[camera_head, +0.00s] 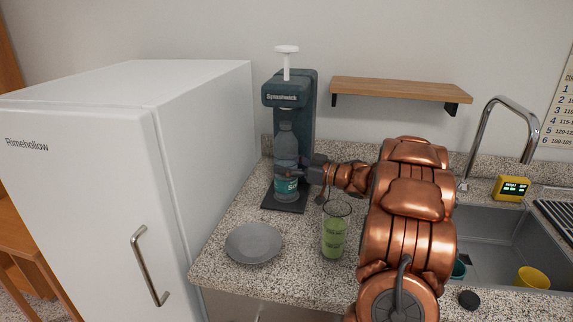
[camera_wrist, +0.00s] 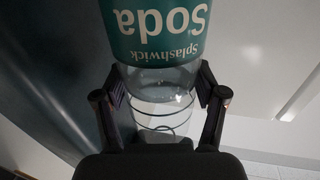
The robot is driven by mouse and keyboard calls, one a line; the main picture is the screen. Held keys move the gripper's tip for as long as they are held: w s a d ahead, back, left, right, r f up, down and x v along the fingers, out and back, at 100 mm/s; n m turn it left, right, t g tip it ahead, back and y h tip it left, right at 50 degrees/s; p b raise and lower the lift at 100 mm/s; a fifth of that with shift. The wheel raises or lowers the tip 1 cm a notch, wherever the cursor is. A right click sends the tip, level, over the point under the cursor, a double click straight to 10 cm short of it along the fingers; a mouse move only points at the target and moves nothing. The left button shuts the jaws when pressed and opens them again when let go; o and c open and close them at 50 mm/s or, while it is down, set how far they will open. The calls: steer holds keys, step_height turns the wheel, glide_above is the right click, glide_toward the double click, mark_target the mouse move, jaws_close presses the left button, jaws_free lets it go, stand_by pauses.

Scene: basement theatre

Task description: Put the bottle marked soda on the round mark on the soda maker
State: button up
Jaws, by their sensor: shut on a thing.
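The soda bottle (camera_head: 287,150) is clear with a teal label. It stands upright at the front of the dark soda maker (camera_head: 308,120), under its head and above its base. My gripper (camera_head: 290,172) reaches in from the right and is shut on the bottle. In the wrist view, the bottle's label (camera_wrist: 160,30) reads "Splashwick Soda" upside down, and my gripper's fingers (camera_wrist: 160,98) press on both sides of the clear part. The soda maker's base plate (camera_head: 283,206) shows in front. The round mark is hidden, and I cannot tell whether the bottle touches the base.
A grey plate (camera_head: 254,243) and a glass with green content (camera_head: 335,235) stand on the speckled counter in front. A white fridge (camera_head: 90,180) is close on the left. A sink (camera_head: 500,240) is on the right, and a wooden shelf (camera_head: 400,90) hangs behind.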

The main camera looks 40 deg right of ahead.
steer(key=shift+f, duration=0.1)
steer(key=o, duration=1.6)
steer(key=v, duration=0.7)
steer(key=shift+s+d+b, duration=0.15)
steer(key=shift+s+b, duration=0.05)
steer(key=shift+b, duration=0.25)
